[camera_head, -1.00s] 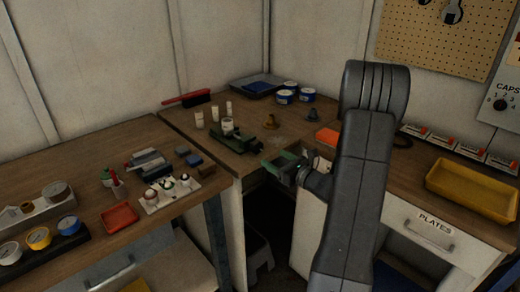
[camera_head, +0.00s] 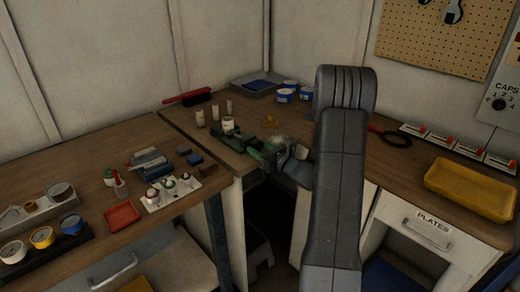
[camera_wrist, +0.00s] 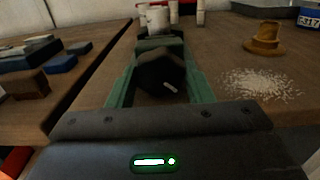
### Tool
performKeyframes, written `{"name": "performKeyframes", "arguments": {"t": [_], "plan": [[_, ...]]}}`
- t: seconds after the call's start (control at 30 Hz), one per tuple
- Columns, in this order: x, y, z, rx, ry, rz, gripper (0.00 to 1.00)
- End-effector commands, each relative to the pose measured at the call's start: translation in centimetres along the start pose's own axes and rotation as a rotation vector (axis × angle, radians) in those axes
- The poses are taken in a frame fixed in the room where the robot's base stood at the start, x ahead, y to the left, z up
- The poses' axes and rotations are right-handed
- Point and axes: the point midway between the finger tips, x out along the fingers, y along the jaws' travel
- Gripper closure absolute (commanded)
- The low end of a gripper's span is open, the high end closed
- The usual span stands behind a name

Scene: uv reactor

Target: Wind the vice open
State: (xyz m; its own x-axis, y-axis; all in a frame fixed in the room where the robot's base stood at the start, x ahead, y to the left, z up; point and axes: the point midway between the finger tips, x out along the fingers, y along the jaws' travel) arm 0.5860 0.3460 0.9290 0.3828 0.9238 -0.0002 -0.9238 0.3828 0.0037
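The small green vice (camera_head: 235,139) sits on the corner bench, near its front edge. In the wrist view a green part of it (camera_wrist: 160,43) shows beyond a dark rounded part (camera_wrist: 160,72), which has a short pale mark and looks like the vice's handle end. My gripper (camera_head: 262,153) is at the near end of the vice. In the wrist view its green fingers (camera_wrist: 160,85) are apart, one on each side of the dark part. I cannot tell whether they touch it. The jaws of the vice are not clear.
A white pot (camera_wrist: 154,18) stands just past the vice. A brass-coloured piece (camera_wrist: 264,38) and a pile of pale grains (camera_wrist: 258,84) lie to the right. Dark and blue blocks (camera_wrist: 62,63) lie on the left bench. A gap separates the benches.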

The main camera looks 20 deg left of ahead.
Motion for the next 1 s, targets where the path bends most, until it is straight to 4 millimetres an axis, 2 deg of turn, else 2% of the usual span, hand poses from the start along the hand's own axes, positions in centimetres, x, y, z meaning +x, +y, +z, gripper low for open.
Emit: {"name": "performKeyframes", "arguments": {"t": [0.03, 0.07, 0.1, 0.27, 0.7, 1.0], "plan": [[-0.01, 0.01, 0.01, 0.0, 0.0, 0.0, 0.69], [-0.01, 0.01, 0.01, 0.0, 0.0, 0.0, 0.75], [-0.02, 0.01, 0.01, 0.0, 0.0, 0.0, 0.76], [-0.01, 0.0, -0.2, -0.018, -0.001, 0.001, 0.76], [0.01, -0.04, -0.31, -0.244, -0.003, 0.001, 0.76], [-0.01, -0.06, 0.06, -0.279, 0.0, 0.0, 0.76]]}}
